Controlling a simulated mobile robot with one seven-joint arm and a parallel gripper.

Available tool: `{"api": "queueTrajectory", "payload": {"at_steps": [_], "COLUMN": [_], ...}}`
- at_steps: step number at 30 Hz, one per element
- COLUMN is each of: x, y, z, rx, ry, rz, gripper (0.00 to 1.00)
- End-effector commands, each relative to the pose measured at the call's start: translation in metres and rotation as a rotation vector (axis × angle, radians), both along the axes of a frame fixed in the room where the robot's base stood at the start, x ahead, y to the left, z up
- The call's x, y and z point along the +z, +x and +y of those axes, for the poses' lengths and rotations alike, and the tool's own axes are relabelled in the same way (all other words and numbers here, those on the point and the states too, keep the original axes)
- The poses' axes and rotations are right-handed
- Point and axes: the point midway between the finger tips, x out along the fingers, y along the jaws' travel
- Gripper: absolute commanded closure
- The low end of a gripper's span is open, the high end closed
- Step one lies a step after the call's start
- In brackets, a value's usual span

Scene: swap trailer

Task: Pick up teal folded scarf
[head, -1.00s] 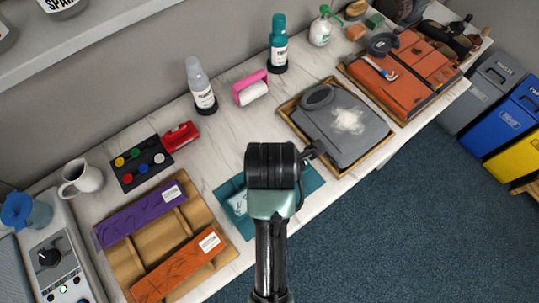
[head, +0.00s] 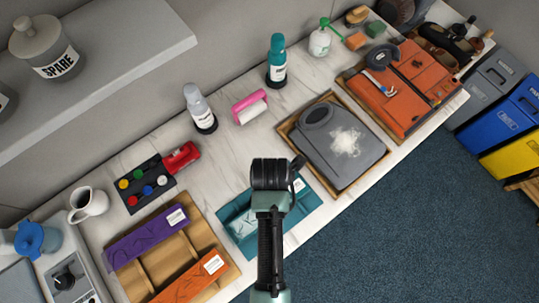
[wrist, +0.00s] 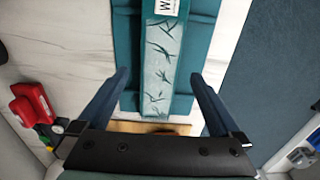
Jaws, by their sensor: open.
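The teal folded scarf (wrist: 160,75) is a narrow, light teal strip with dark leaf-like marks and a white tag. It lies on a wider, darker teal mat (wrist: 125,40). In the head view the scarf (head: 242,224) shows on both sides of my arm, with its middle hidden; the mat (head: 308,206) lies near the counter's front edge. My gripper (wrist: 159,76) is open and empty, over the scarf, with one finger on each side of it in the wrist view. I cannot tell its exact height above the mat.
Left of the mat is a wooden tray (head: 192,234) with a purple and an orange folded scarf. Right is a framed tray (head: 341,184) with a grey bag. A shelf (head: 110,75) overhangs at upper left.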

Motion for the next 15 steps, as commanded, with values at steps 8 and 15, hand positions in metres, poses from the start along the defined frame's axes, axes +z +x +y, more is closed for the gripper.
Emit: {"api": "queueTrajectory", "payload": {"at_steps": [8,15], "x": [-0.030,-0.050], "y": [-0.003,-0.002], "z": [0.001,0.001], "rx": [-0.001,-0.001], "ry": [0.000,0.000], "rz": [0.005,0.001], "gripper": [0.00,0.00]}}
